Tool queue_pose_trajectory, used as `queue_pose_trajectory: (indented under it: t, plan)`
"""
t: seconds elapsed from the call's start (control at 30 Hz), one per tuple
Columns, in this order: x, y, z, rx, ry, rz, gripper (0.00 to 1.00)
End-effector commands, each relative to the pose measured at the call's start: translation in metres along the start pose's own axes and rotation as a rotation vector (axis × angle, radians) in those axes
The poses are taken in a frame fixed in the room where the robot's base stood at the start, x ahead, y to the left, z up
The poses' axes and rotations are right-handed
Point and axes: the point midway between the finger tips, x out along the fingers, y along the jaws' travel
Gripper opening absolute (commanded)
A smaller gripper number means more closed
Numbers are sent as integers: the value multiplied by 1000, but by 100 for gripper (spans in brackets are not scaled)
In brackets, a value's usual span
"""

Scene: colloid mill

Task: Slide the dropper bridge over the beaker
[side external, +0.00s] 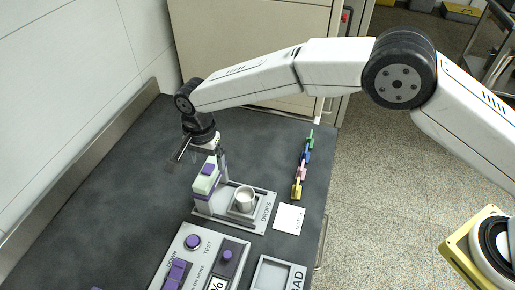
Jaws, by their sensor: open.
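A dropper bridge (206,184), pale green and white with purple parts, stands upright at the left end of a grey base plate marked DROPS (261,219). A small white-grey beaker (245,197) stands on the right part of this plate. The bridge is to the left of the beaker, not above it. My gripper (202,161) points down at the top of the bridge, its jaws open. One finger shows to the left of the bridge top, the other at its right. I cannot tell whether either finger touches it.
A control panel (199,265) with purple knobs and a TEST label lies in front. A white card (289,219) lies right of the plate, with a row of coloured clips (303,165) behind it. A grey-framed tray (274,275) is at front right. The dark bench is clear at the left.

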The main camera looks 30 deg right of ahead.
Motion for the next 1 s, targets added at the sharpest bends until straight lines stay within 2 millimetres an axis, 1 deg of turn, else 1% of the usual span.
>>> queue_pose_trajectory:
  t: [0.03, 0.1, 0.3, 0.43, 0.67, 0.7, 0.77, 0.8, 0.87, 0.9, 0.97, 1.0]
  plan:
    - [8, 0, 0, 0, 0, 3, 91]
    - [16, 0, 0, 0, 0, 1, 91]
    - [32, 0, 0, 0, 1, -1, 91]
    - [36, 0, 0, 0, 1, -2, 91]
    - [36, 0, 0, 0, 1, -2, 91]
    - [36, 0, 0, 0, 1, -2, 85]
    - [36, 0, 0, 0, 1, -2, 66]
    - [36, 0, 0, 0, 1, -1, 53]
    - [36, 0, 0, 0, 1, -1, 34]
    - [36, 0, 0, 0, 1, -1, 21]
    - [36, 0, 0, 0, 1, -1, 2]
    - [36, 0, 0, 0, 1, -2, 0]
